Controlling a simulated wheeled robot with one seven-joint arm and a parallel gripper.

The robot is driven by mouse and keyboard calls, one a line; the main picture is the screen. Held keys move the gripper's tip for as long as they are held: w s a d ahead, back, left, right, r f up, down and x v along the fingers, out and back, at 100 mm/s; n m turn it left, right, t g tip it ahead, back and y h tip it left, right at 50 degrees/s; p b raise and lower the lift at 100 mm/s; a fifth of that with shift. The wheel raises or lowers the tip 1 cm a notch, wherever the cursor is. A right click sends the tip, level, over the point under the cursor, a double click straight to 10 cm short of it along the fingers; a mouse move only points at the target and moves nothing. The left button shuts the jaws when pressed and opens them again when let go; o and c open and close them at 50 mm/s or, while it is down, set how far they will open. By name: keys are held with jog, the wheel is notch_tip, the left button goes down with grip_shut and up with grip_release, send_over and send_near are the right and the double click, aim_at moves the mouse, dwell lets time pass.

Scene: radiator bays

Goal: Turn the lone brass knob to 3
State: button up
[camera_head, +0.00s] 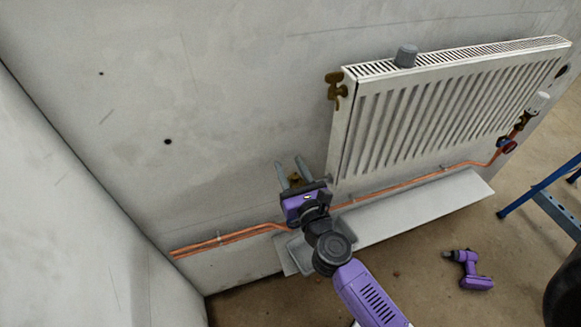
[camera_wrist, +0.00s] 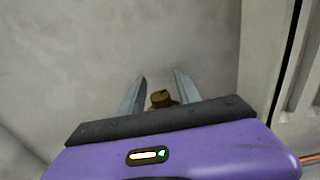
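A small brass knob (camera_head: 295,179) shows near the wall, left of the radiator's lower left corner. In the wrist view the brass knob (camera_wrist: 161,98) sits between the two grey fingers, with gaps visible on both sides. My gripper (camera_head: 290,168) is open, and its fingers reach towards the wall on either side of the knob. The gripper (camera_wrist: 160,76) also shows open in the wrist view, its palm hiding the knob's lower part. No number on the knob can be read.
A white radiator (camera_head: 450,105) hangs to the right, with a brass valve (camera_head: 337,90) and a grey cap (camera_head: 405,56). Copper pipes (camera_head: 400,184) run below it. A purple drill (camera_head: 470,270) lies on the floor. A blue stand (camera_head: 540,188) is at the right. The left wall is bare.

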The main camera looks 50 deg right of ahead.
aim_at(296, 181)
dwell(0.3)
jog(key=b+v, duration=0.2)
jog(key=v, duration=0.4)
jog(key=shift+s+a+f, duration=0.15)
jog(key=shift+s+a, duration=0.05)
jog(key=shift+s, duration=0.05)
jog(key=shift+s+a+b, duration=0.35)
jog(key=shift+s, duration=0.15)
